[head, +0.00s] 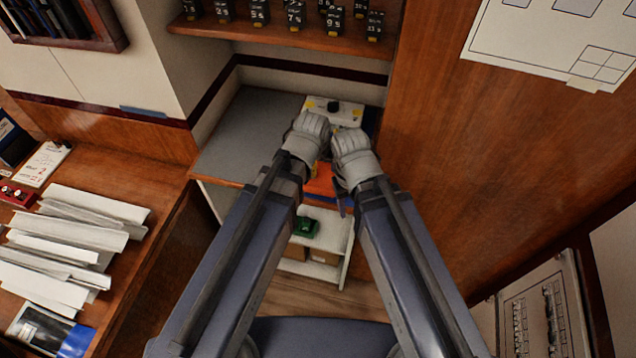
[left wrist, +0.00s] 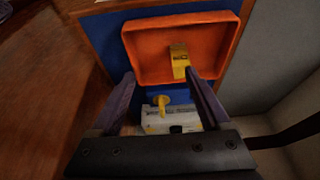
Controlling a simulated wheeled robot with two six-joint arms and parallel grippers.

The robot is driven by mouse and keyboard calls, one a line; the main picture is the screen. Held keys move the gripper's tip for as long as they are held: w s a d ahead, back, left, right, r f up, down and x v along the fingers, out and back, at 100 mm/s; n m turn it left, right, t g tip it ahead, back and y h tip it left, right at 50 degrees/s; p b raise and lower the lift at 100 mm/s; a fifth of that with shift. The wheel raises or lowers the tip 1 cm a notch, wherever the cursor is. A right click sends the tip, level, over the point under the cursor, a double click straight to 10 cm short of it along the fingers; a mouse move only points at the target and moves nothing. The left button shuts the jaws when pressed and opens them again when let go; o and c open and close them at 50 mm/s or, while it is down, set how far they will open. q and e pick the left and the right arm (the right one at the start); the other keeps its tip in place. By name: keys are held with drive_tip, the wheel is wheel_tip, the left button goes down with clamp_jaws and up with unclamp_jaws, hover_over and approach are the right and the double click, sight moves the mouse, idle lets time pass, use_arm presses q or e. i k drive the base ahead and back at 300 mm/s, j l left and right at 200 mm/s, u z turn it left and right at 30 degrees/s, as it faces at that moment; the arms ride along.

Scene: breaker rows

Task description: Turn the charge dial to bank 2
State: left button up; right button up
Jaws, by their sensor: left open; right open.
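The black charge dial (head: 333,107) sits on a white panel (head: 348,114) on the grey counter in the head view, just beyond my grippers. Its markings are too small to read. In the left wrist view what looks like the same dial (left wrist: 176,129) shows low in the picture, partly behind the gripper body. My left gripper (left wrist: 158,80) is open with nothing held between its fingers. In the head view its wrist (head: 312,128) hides its fingers. My right gripper (head: 344,205) is beside it, open, mostly covered by its own wrist and apart from the dial.
An orange tray (left wrist: 185,40) holds a yellow block (left wrist: 179,60); a yellow piece (left wrist: 162,104) stands near the panel. A shelf of black numbered blocks (head: 295,20) hangs above. A wooden wall (head: 480,160) closes the right side. The counter's left part (head: 245,130) is clear.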

sight(333, 106)
drive_tip(key=i+j+z, duration=0.4)
drive_tip(key=i+j, duration=0.3)
drive_tip(key=j, duration=0.1)
